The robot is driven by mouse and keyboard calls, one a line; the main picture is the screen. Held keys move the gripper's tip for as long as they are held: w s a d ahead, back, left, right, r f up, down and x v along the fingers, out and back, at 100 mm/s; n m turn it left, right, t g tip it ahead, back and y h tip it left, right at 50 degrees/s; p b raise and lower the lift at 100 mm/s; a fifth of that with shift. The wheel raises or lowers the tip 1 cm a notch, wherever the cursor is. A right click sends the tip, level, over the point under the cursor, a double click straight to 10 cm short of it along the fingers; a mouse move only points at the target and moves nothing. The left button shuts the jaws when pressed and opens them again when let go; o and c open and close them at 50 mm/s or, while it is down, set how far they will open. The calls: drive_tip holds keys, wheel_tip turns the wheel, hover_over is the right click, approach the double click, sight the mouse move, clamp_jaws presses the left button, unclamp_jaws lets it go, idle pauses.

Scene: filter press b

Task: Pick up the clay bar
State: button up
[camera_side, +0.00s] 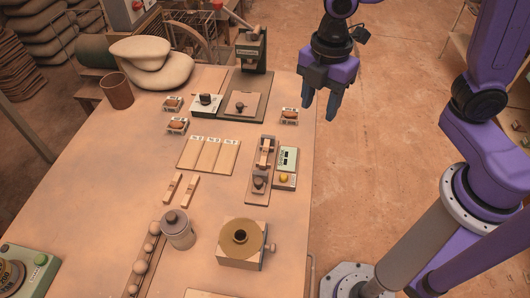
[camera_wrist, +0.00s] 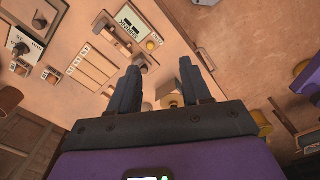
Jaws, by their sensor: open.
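I cannot tell for certain which thing is the clay bar. Two short pale bars, one on the left (camera_side: 172,186) and one on the right (camera_side: 189,190), lie side by side on the table in the side view. Small stands with brown lumps, at the back left (camera_side: 172,103), below it (camera_side: 177,125) and at the right edge (camera_side: 289,116), are also there. My gripper (camera_side: 320,108) hangs beyond the table's right edge, high above the floor, fingers down and apart. In the wrist view its open fingers (camera_wrist: 158,88) have nothing held between them.
A fixture with a clamp (camera_side: 262,165) stands beside a pale control box (camera_side: 286,167). Three labelled boards (camera_side: 208,154) lie mid-table. A lever press (camera_side: 250,50) stands at the back. A lidded jar (camera_side: 177,229) and a block with a round brass top (camera_side: 241,240) stand in front.

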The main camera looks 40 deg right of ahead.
drive_tip(key=w+a+f+n, duration=0.2)
drive_tip(key=w+n, duration=0.1)
drive_tip(key=w, duration=0.3)
drive_tip(key=w+a+f+n, duration=0.1)
drive_tip(key=w+a+n, duration=0.2)
drive_tip(key=w, duration=0.2)
hover_over(265, 150)
drive_tip(key=f, duration=1.1)
drive_tip(key=shift+s+f, duration=0.15)
drive_tip(key=shift+s, duration=0.05)
drive_tip(key=shift+w+f, duration=0.15)
drive_tip(key=shift+f, duration=3.05)
clamp_jaws()
